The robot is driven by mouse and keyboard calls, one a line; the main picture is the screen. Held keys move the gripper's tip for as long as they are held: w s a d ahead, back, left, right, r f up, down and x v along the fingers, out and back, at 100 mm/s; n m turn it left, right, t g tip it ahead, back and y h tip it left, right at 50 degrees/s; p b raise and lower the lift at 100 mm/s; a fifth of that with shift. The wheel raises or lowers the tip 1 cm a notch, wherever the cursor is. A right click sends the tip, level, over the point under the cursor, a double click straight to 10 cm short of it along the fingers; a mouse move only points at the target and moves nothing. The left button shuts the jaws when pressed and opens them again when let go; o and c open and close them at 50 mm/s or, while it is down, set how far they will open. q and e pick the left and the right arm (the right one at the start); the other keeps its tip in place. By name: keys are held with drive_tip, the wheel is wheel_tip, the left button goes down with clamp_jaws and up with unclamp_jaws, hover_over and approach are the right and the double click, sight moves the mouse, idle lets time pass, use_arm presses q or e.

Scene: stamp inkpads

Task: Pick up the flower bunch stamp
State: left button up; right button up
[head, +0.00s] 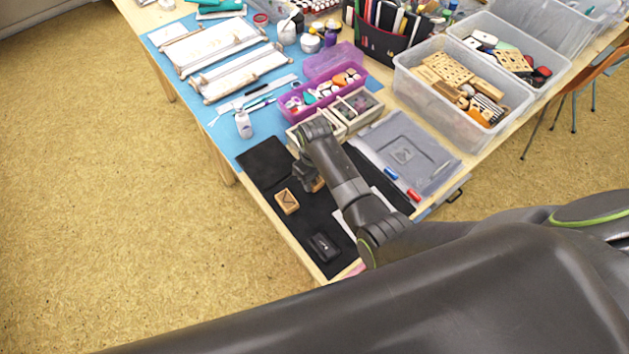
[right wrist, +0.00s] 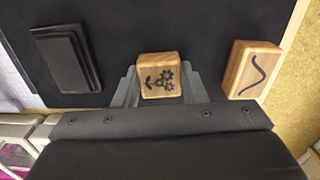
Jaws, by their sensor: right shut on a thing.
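The flower bunch stamp (right wrist: 160,76) is a small wooden block with a dark flower print on its face. In the right wrist view it sits between the two fingers of my right gripper (right wrist: 160,88), which is shut on it. In the head view my right gripper (head: 312,182) is low over the black mat (head: 265,165), and the arm hides most of the stamp. I cannot tell whether the stamp touches the mat. My left gripper does not show.
A second wooden stamp (head: 287,201) with a curved line lies on the mat close by; it also shows in the right wrist view (right wrist: 251,69). A black inkpad (head: 324,247) lies near the mat's front end. A divided wooden box (head: 359,108) and a grey case (head: 405,152) stand close behind.

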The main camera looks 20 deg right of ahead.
sight(315, 180)
wheel_tip(315, 180, up, 10)
idle(0.7)
drive_tip(key=shift+o, duration=1.4)
drive_tip(key=shift+c, duration=1)
drive_tip(key=w+d+f+p, duration=0.1)
drive_tip(key=w+d+p, duration=0.1)
drive_tip(key=d+p, duration=0.8)
drive_tip(key=shift+m, duration=0.3)
wheel_tip(315, 180, down, 6)
drive_tip(key=b, duration=0.6)
drive_tip(key=shift+a, duration=0.1)
